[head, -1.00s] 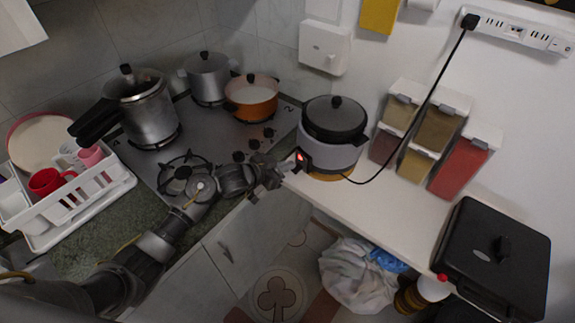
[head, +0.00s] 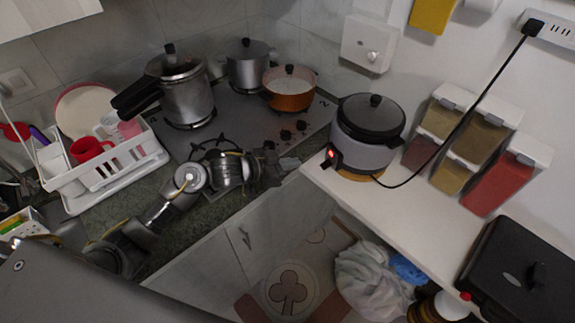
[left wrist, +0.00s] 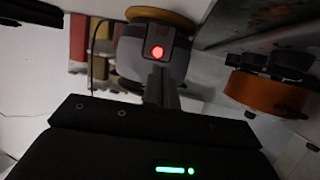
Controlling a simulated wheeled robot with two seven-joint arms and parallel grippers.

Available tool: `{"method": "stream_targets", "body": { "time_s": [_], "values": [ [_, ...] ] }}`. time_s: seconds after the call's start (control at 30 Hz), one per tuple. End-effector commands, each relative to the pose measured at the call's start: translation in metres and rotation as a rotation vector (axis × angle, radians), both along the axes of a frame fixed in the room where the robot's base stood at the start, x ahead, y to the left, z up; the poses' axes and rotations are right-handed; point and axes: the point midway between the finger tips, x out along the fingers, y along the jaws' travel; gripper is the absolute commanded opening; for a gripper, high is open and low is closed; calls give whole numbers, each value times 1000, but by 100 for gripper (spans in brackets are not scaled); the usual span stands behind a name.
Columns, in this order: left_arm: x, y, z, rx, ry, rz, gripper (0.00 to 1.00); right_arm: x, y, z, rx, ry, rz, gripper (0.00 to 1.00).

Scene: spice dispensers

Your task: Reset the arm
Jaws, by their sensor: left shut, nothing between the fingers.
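My left gripper (head: 290,163) is shut and empty in the head view, over the front edge of the counter by the stove. It points toward the grey cooker (head: 362,155) with a black lid and a lit red light, and is apart from it. In the left wrist view my left gripper's fingers (left wrist: 162,88) are together, with the cooker's red light (left wrist: 157,52) just beyond them. My right gripper is not in view.
The stove holds a pressure cooker (head: 187,98), a steel pot (head: 248,72) and an orange pot (head: 289,95). A white dish rack (head: 112,170) stands at left. Spice dispensers (head: 478,138) are at right. A black case (head: 520,275) sits at lower right.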

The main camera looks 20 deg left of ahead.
Motion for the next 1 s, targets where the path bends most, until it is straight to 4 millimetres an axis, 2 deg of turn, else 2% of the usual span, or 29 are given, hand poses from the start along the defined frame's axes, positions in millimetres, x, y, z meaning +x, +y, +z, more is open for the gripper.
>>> {"method": "stream_targets", "body": {
  "time_s": [0.2,0.77,0.87,0.97,1.0],
  "values": [
    [-12,11,6,0,1,-1,0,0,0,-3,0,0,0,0],
    [-13,12,6,1,1,2,0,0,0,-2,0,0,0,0],
    [-21,11,-2,16,3,39,0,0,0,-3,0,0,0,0],
    [-41,15,-21,66,23,140,0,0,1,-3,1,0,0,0],
    [-55,19,-31,96,46,199,0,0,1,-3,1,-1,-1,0]
  ]
}}
